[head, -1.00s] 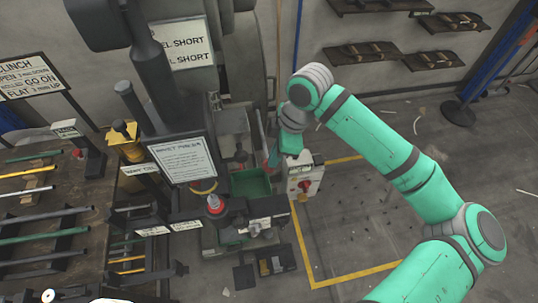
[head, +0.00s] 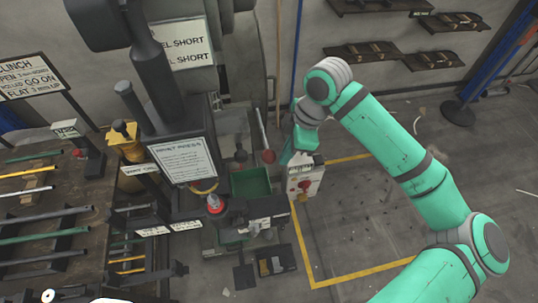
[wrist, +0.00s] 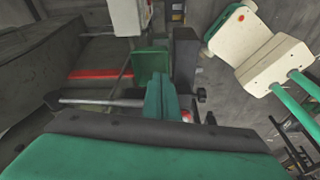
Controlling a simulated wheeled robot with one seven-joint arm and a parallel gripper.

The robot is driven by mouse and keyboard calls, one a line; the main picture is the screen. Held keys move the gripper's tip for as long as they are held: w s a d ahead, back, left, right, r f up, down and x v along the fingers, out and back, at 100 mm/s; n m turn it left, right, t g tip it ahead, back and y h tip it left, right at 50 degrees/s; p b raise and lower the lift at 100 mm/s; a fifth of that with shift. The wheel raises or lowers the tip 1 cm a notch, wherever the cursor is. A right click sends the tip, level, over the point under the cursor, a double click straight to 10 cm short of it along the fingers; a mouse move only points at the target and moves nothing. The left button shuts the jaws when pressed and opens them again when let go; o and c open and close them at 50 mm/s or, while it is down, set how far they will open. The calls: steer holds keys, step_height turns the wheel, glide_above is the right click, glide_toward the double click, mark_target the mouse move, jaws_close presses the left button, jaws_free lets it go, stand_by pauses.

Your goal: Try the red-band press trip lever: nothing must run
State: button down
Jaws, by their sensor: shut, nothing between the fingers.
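The press (head: 182,145) stands left of centre in the head view, with a sign on its front. A pale lever rod (head: 263,130) with a dull red knob (head: 268,156) stands at its right side. My teal gripper (head: 286,158) is just right of the knob, pointing down; a small gap seems to separate them. In the wrist view my shut fingers (wrist: 160,95) are empty. A silver rod (wrist: 100,102) lies left of them, and a red stripe (wrist: 98,74) shows beyond it. I cannot tell whether the rod is the trip lever.
A pale box with a red switch (head: 305,182) stands close to the right of my gripper. A rod rack (head: 45,240) fills the left. Floor is open at right.

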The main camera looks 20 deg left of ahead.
steer(key=v, duration=1)
steer(key=shift+r, duration=0.2)
